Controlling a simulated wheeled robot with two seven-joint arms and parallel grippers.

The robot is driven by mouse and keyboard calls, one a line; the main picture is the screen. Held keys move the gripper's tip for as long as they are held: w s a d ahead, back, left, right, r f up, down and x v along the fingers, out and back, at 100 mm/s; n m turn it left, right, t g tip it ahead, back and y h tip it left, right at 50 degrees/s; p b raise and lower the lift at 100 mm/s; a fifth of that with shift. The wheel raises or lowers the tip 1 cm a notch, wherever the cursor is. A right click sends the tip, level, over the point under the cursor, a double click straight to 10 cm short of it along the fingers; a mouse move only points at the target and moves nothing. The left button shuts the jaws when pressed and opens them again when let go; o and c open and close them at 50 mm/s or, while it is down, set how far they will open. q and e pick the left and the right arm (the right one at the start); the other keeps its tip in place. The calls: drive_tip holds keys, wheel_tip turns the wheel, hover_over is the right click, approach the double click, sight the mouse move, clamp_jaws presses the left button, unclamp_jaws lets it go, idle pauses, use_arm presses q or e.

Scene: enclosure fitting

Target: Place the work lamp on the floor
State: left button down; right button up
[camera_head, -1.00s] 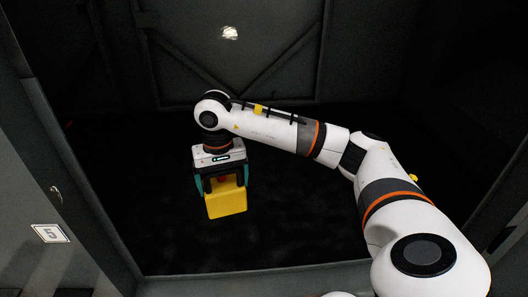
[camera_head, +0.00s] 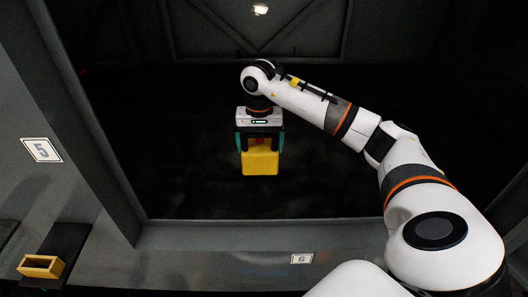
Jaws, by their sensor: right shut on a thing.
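The work lamp, a yellow block (camera_head: 260,163) with a red part near its top, hangs below my right gripper (camera_head: 260,143). My right gripper points down with its teal fingers shut on the lamp's upper part. The lamp is upright inside the dark enclosure. The dark enclosure floor (camera_head: 190,190) lies below and around it; I cannot tell how large the gap is between lamp and floor. My left gripper is not in view.
A grey sill (camera_head: 210,235) runs along the enclosure's front, with a "6" label (camera_head: 302,259) below. The left post carries a "5" label (camera_head: 42,150). A small open yellow box (camera_head: 41,266) sits on a dark ledge at lower left. The floor around the lamp looks clear.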

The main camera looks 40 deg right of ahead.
sight(260, 155)
drive_tip(key=shift+f, duration=2.5)
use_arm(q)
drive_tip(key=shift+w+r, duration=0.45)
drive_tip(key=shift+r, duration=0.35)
use_arm(e)
drive_tip(key=o, duration=1.1)
drive_tip(key=shift+f+b, duration=0.15)
drive_tip(key=shift+b, duration=0.15)
drive_tip(key=shift+o, duration=1)
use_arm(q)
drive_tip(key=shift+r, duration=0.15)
use_arm(e)
drive_tip(key=shift+r, duration=0.5)
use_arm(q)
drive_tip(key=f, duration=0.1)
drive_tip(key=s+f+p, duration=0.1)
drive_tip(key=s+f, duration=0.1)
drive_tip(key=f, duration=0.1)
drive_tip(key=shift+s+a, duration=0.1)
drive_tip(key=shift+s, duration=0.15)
use_arm(e)
wheel_tip(260, 155, up, 11)
drive_tip(key=shift+r, duration=0.2)
